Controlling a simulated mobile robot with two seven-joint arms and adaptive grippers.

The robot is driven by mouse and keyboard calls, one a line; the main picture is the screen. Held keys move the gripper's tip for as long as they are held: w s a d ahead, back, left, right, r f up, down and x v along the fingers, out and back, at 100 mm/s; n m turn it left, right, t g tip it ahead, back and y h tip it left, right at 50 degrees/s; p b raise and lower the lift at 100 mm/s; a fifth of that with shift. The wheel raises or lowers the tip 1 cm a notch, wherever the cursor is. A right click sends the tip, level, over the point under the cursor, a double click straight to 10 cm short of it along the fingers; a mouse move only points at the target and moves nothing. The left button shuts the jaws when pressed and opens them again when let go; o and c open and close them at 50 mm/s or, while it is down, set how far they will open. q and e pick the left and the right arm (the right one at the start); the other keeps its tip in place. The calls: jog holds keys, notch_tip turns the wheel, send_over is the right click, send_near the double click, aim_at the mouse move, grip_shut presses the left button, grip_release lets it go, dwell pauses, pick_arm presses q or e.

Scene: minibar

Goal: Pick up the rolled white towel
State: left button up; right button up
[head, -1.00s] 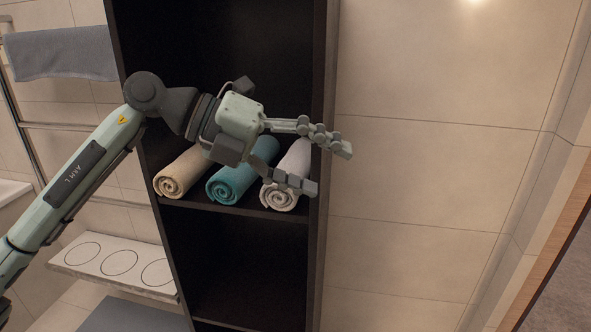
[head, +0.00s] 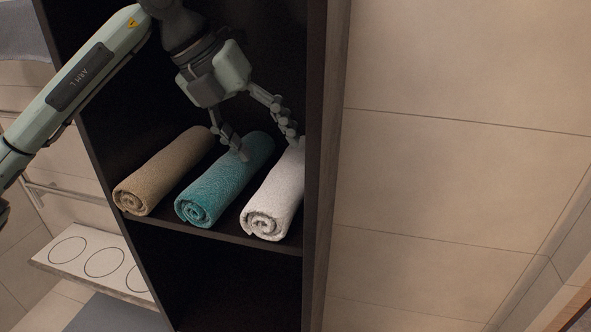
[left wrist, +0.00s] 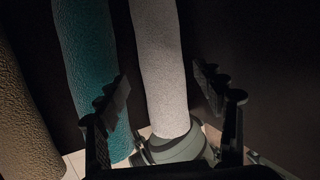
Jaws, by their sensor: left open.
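The rolled white towel (head: 276,199) lies on the shelf at the right end of a row, against the cabinet's right wall in the head view. In the left wrist view the white towel (left wrist: 160,70) runs lengthwise between the two fingers. My left gripper (head: 268,148) is open above the rear part of the towels, one finger over the teal towel and the other near the white towel's far end. The left gripper (left wrist: 170,115) also shows open in the left wrist view, with nothing gripped. My right gripper is not in view.
A teal rolled towel (head: 222,187) lies just left of the white one, and a beige rolled towel (head: 160,175) further left. The dark cabinet's side wall (head: 322,170) is close on the right. The shelf below looks empty.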

aim_at(281, 166)
pick_arm(q)
jog(key=shift+s+d+f, duration=0.1)
jog(key=shift+d+f, duration=0.15)
jog(key=shift+f, duration=0.2)
jog(key=shift+d+f, duration=0.2)
jog(key=shift+f, duration=0.25)
jog(key=x, duration=0.5)
jog(key=shift+s, duration=0.2)
jog(key=c, duration=1)
jog(key=shift+o, duration=0.2)
jog(key=shift+r, duration=0.1)
